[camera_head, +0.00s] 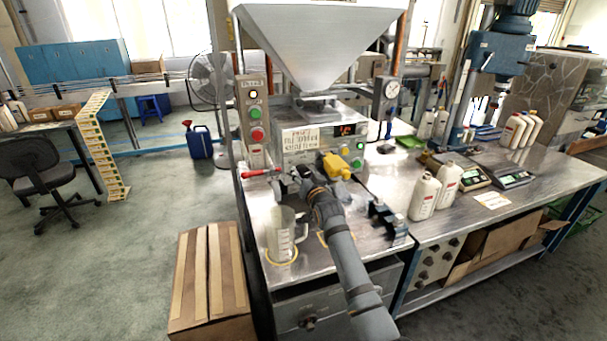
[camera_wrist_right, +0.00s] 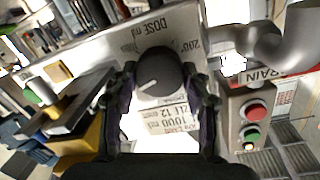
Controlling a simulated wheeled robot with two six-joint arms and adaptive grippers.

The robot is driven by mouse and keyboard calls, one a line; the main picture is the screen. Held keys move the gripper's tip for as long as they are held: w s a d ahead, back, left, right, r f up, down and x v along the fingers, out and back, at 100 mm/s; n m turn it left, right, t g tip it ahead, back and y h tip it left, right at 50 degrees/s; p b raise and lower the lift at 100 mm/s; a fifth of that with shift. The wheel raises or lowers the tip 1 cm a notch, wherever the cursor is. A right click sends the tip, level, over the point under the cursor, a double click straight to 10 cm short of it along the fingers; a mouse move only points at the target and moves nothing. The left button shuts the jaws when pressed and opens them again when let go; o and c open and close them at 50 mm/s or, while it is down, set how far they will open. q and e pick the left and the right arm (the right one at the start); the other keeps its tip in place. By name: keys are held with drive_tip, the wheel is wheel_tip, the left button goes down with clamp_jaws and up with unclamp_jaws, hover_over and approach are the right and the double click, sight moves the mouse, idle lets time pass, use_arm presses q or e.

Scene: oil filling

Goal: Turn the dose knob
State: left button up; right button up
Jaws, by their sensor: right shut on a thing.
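The dose knob (camera_wrist_right: 160,75) is a round dark knob with a white pointer line, on a pale panel marked "DOSE ml" in the right wrist view. The pointer is directed toward the lower left of that view. My right gripper (camera_wrist_right: 162,92) has its two fingers on either side of the knob and is shut on it. In the head view my right gripper (camera_head: 303,178) is at the front of the filling machine (camera_head: 308,142), where it hides the knob. My left gripper is not in view.
A red lever (camera_head: 262,172) is just left of my right gripper, and a yellow part (camera_head: 337,165) is close on its right. A clear jug (camera_head: 281,236) stands below on the metal bench. White bottles (camera_head: 424,197) and a dark clamp-like fixture (camera_head: 388,220) are to the right.

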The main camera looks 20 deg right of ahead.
idle(0.5)
drive_tip(key=o, duration=1.2)
drive_tip(key=shift+c, duration=0.2)
drive_tip(key=shift+s, duration=0.2)
drive_tip(key=s, duration=1.1)
drive_tip(key=shift+s+r, duration=0.3)
drive_tip(key=shift+r, duration=0.15)
